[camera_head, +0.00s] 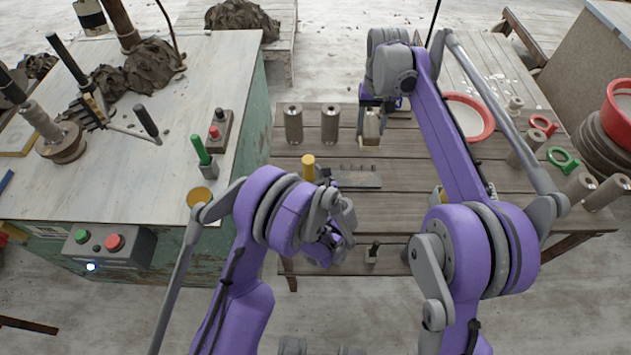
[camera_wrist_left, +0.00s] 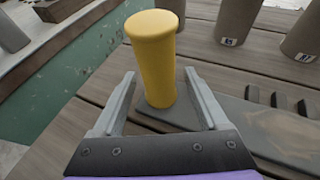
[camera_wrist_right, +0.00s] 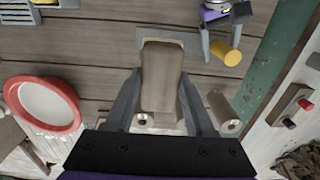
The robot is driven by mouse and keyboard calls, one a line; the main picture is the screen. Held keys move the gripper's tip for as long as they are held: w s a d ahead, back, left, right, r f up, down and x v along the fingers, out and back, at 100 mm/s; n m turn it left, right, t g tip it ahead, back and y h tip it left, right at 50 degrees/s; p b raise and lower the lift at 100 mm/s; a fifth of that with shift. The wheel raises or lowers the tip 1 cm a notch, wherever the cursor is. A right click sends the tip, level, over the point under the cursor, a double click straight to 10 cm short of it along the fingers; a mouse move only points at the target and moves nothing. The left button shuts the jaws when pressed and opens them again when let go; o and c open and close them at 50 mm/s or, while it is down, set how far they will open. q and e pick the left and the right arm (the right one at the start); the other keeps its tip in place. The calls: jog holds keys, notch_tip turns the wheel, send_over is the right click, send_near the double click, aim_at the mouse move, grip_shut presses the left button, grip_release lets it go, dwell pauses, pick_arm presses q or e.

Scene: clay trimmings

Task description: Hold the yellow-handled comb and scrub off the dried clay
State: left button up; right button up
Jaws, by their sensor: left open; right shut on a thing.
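The comb has an upright yellow handle (camera_head: 308,167) and a flat grey toothed plate (camera_head: 358,178) lying on the slatted table. My left gripper (camera_wrist_left: 160,78) is open, with its fingers on either side of the yellow handle (camera_wrist_left: 157,60). In the head view my left wrist hides most of its fingers. Pale dried clay (camera_wrist_left: 283,132) shows on the plate in the left wrist view. My right gripper (camera_wrist_right: 160,82) is shut on a tan block (camera_wrist_right: 161,75), which is beyond the comb in the head view (camera_head: 371,128). The block's underside is hidden.
Two grey cylinders (camera_head: 293,124) (camera_head: 330,124) stand behind the comb. A red-rimmed basin (camera_head: 478,135) is at the right of the table. The green-sided workbench (camera_head: 215,75) stands close on the left, with a button box (camera_head: 110,245) at its front.

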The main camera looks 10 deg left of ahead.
pick_arm(q)
jog(key=shift+x, duration=1.7)
grip_shut()
